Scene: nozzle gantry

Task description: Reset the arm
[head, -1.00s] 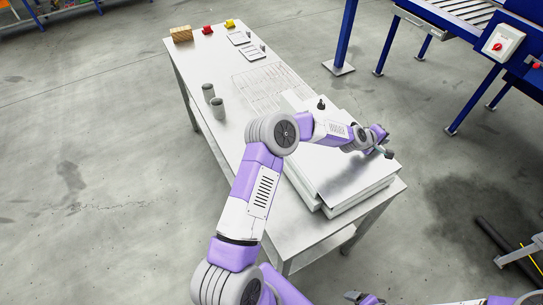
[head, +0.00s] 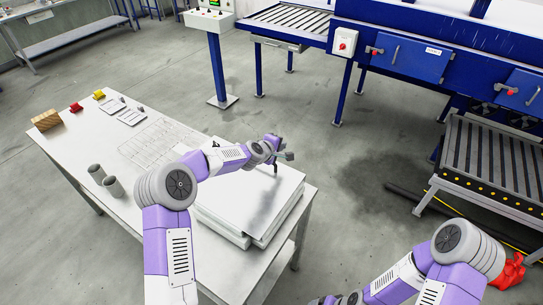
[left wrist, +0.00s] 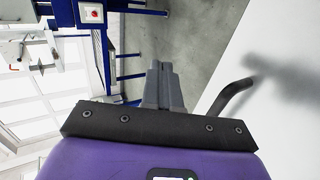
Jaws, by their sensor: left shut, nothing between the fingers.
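My left arm (head: 180,185) reaches over the metal table. Its gripper (head: 284,157) is above the far right end of a stack of flat white slabs (head: 225,212). In the left wrist view the grey fingers (left wrist: 163,88) are together with nothing between them. A dark bent rod (left wrist: 232,97) shows beside them, with a shadow on the pale surface to its right. My right arm (head: 440,270) shows at the lower right; its fingertips cannot be made out.
The table (head: 85,155) holds two grey cups (head: 105,180), a wooden block (head: 46,120), and red and yellow pieces at the far left. A blue machine (head: 420,62) and a roller conveyor (head: 490,165) stand beyond.

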